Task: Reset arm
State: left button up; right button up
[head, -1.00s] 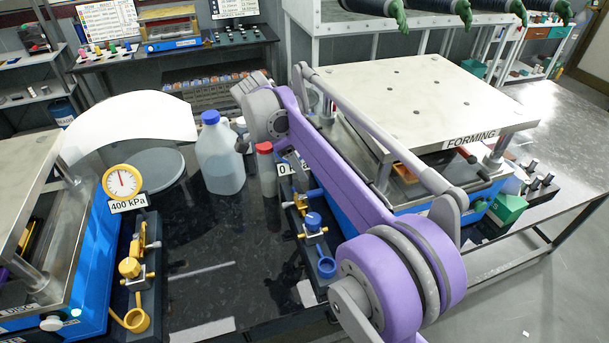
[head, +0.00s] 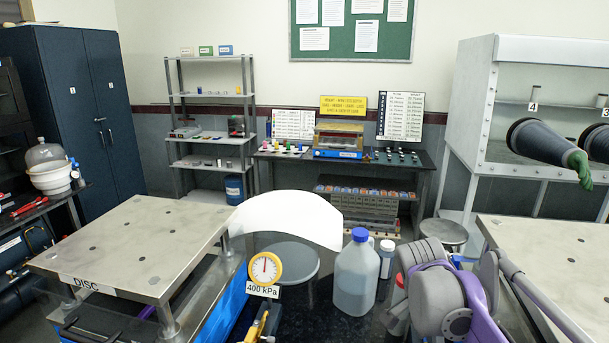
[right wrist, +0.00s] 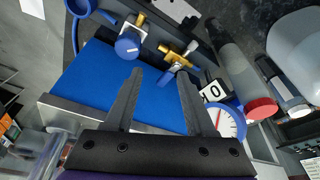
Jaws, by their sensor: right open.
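My right gripper (right wrist: 160,75) is open in the right wrist view, with its two dark fingers apart and nothing between them. Behind the fingers is a blue press base (right wrist: 95,92) with a blue-knobbed valve (right wrist: 128,45) and brass fittings. In the head view my purple and grey right arm (head: 478,312) comes in at the lower right; its gripper is not visible there.
A jug with a blue cap (head: 357,272) stands left of my right arm. The disc press (head: 140,240) and its gauge (head: 265,268) are at the left. A red-capped bottle (right wrist: 262,107) and another gauge (right wrist: 226,122) lie near the right gripper.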

jog(key=s+a+f+n+t+y, duration=0.1)
jog(key=s+a+f+n, duration=0.2)
jog(key=s+f+n, duration=0.1)
jog(key=s+a+f+n+t+y, duration=0.1)
jog(key=s+a+f+n+t, duration=0.1)
jog(key=s+f+n, duration=0.3)
jog(key=s+a+f+n+t+y, duration=0.1)
jog(key=s+a+f+n+t, duration=0.1)
jog(key=s+a+f+n, duration=0.2)
jog(key=shift+s+f+n, duration=0.1)
jog(key=shift+s+n, duration=0.45)
jog(key=shift+s, duration=0.55)
jog(key=shift+s+f+n, duration=0.1)
jog(key=shift+s+n, duration=0.45)
jog(key=shift+s, duration=0.55)
